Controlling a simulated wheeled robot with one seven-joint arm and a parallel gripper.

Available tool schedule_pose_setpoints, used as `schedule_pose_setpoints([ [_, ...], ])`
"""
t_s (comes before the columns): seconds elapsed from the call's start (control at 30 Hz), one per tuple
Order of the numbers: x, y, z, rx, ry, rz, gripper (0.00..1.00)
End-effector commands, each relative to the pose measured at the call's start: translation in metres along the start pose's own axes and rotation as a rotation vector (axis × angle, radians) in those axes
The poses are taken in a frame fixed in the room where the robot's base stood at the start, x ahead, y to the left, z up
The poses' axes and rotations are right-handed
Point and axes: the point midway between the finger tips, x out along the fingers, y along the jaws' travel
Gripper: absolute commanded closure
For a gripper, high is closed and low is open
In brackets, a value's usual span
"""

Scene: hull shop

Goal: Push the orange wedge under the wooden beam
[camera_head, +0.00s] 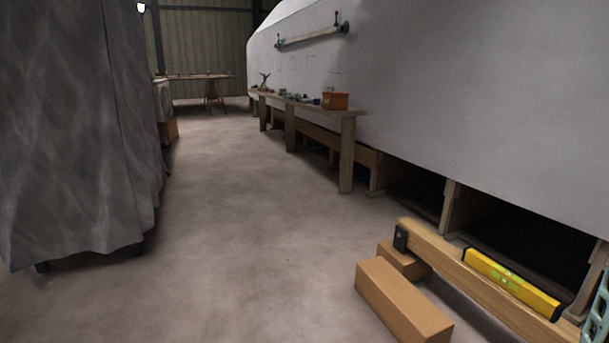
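The wooden beam (450,268) runs from the lower middle toward the bottom right corner, beside the white hull. A yellow spirit level (510,283) lies on top of it. A small black device (401,238) sits at the beam's far end. A brown block (403,260) is at that end, seemingly under or against the beam; I cannot tell which. A larger brown block (402,300) lies on the floor to the left of the beam. I cannot make out an orange wedge. My gripper is not in view.
A wooden bench (346,130) with an orange bin (335,101) stands along the hull (470,90). A grey draped sheet (75,130) fills the left. A pale teal lattice-like object (601,308) is cut off at the right edge. The middle floor is clear.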

Motion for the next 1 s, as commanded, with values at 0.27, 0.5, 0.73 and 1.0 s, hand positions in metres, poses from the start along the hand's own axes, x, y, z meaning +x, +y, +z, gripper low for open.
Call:
schedule_pose_setpoints([
  [0.27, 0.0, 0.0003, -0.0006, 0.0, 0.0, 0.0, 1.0],
  [0.5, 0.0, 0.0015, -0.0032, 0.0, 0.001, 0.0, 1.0],
  [0.73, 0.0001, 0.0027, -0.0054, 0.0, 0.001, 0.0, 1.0],
  [1.0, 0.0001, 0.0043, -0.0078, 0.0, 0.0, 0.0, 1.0],
])
